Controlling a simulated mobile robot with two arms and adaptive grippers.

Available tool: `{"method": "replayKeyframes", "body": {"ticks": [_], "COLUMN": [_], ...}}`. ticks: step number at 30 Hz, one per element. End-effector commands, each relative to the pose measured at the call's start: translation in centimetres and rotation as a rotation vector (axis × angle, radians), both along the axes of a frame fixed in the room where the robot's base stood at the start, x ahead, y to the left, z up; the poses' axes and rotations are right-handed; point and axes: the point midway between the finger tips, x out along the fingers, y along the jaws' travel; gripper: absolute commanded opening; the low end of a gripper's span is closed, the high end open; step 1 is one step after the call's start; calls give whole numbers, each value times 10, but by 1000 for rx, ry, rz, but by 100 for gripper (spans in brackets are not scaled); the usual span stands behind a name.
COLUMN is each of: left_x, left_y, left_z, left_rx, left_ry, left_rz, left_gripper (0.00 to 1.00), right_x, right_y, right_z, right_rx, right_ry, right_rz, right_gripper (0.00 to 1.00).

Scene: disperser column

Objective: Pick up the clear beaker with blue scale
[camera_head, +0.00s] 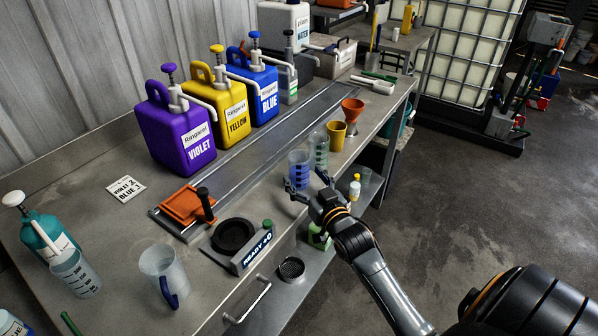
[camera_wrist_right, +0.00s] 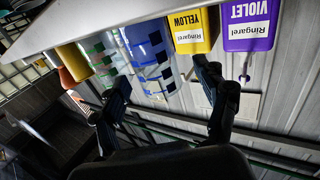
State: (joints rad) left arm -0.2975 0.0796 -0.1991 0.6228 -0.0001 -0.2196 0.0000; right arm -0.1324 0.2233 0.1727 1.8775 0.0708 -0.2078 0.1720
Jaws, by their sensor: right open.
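The clear beaker with blue scale (camera_head: 299,166) stands upright near the front edge of the steel bench. It also shows upside down in the right wrist view (camera_wrist_right: 147,50), where blue bands mark its wall. My right gripper (camera_head: 307,184) is open and empty, just in front of the beaker. In the wrist view the two fingers (camera_wrist_right: 168,98) are spread wide, with the beaker beyond and between them. I cannot tell whether a finger touches it. My left gripper is not in view.
A clear beaker with green scale (camera_head: 319,150) stands close behind, then a yellow cup (camera_head: 336,134) and an orange funnel (camera_head: 352,106). Violet (camera_head: 180,135), yellow (camera_head: 227,104) and blue (camera_head: 262,90) canisters line the back. A scale with a black plate (camera_head: 233,236) sits left of the gripper.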

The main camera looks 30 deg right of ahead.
Motion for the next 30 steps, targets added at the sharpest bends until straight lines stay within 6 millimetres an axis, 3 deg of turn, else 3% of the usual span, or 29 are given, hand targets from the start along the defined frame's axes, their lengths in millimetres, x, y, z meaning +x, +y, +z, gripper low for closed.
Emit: {"method": "replayKeyframes", "body": {"ticks": [12, 21, 23, 30], "left_x": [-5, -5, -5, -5], "left_y": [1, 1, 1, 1], "left_z": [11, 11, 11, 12], "left_rx": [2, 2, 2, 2], "left_ry": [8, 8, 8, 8], "left_rz": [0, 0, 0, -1], "left_gripper": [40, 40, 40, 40], "right_x": [46, 52, 52, 52], "right_y": [-12, -13, -13, -13], "right_z": [-4, -5, -5, -5], "right_rx": [0, 0, 0, 0], "right_ry": [-1, 0, 1, 1], "right_rz": [1, 1, 1, 1], "right_gripper": [74, 74, 66, 17]}}
